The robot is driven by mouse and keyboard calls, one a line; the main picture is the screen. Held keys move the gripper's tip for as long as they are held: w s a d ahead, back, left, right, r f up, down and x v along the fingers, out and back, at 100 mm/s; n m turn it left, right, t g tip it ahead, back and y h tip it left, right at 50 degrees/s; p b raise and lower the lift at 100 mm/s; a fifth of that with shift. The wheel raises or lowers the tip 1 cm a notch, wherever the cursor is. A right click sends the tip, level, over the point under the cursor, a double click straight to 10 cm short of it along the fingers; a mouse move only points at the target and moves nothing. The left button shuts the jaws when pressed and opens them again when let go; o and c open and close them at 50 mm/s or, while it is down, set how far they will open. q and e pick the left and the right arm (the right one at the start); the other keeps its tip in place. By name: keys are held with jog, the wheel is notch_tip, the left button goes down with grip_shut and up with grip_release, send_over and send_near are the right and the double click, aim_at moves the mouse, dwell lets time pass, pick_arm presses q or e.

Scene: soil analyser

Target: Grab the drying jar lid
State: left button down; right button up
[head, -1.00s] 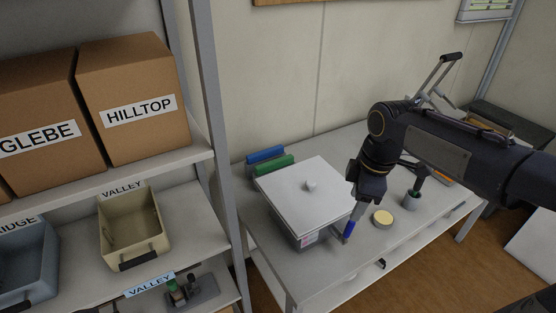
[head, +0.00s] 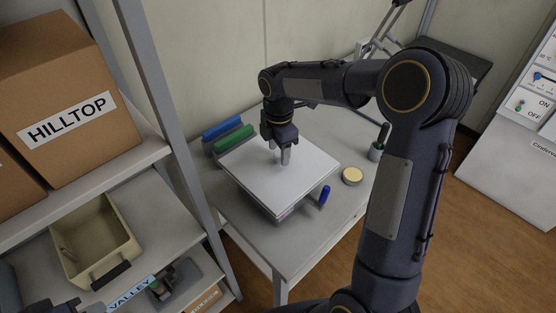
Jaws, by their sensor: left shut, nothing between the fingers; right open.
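The drying jar lid (head: 245,168) is a flat white square plate lying on top of the drying jar (head: 287,214), a squat box on the white table. My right gripper (head: 285,158) points down over the middle of the lid, with its fingertips at the small knob. The fingers hide the knob, so I cannot tell whether they touch it. The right gripper is open. My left gripper (head: 52,305) shows only as a dark part at the bottom left edge, shut and empty, away from the lid.
Blue and green binders (head: 233,138) lie behind the jar. A blue marker (head: 324,196), a round cream-topped tin (head: 352,176) and a dark cup (head: 376,151) are to its right. A shelf post (head: 150,110) stands left of the table; a beige bin (head: 95,245) sits on the shelf.

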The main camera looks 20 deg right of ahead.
jog(key=shift+f, duration=0.45)
grip_shut()
jog(key=shift+r, duration=0.15)
